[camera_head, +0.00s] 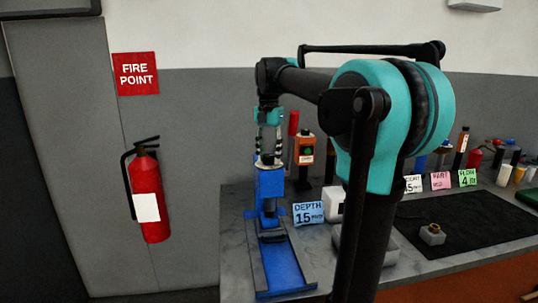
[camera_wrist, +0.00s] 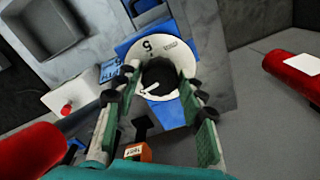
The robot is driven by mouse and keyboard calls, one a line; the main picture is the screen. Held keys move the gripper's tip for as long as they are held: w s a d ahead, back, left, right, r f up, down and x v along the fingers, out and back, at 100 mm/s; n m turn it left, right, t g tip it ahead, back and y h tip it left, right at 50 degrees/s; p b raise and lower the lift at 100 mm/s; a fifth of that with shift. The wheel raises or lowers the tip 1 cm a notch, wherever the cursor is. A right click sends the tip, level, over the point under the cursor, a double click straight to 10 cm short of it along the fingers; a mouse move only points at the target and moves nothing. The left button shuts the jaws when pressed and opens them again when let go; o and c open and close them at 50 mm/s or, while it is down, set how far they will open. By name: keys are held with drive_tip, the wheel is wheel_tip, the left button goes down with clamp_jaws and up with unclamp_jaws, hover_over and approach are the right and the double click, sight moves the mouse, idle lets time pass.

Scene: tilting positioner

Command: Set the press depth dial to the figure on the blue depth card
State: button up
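The blue press (camera_head: 271,187) stands at the left end of the bench. Its dial (camera_head: 267,162) is on top, a pale ring around a dark knob. In the wrist view the dial (camera_wrist: 177,52) shows a figure 5 on its ring, and a white mark on the dark knob (camera_wrist: 158,76); other figures are unreadable. The blue depth card (camera_head: 309,214) reads "DEPTH 15 mm"; part of it shows in the wrist view (camera_wrist: 111,68). My gripper (camera_head: 268,150) points down above the dial. In the wrist view its fingers (camera_wrist: 163,84) are apart, either side of the knob; contact is unclear.
A red fire extinguisher (camera_head: 148,193) hangs on the wall left of the bench. White, pink and green cards (camera_head: 440,181) stand at the right behind a black mat (camera_head: 470,212). My arm hides the bench's middle.

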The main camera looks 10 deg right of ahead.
sight(269, 155)
drive_tip(key=c, duration=0.6)
drive_tip(key=shift+n, duration=2.3)
drive_tip(key=o, duration=1.1)
drive_tip(key=shift+r, duration=0.1)
wheel_tip(269, 155, up, 12)
drive_tip(key=shift+f, duration=0.1)
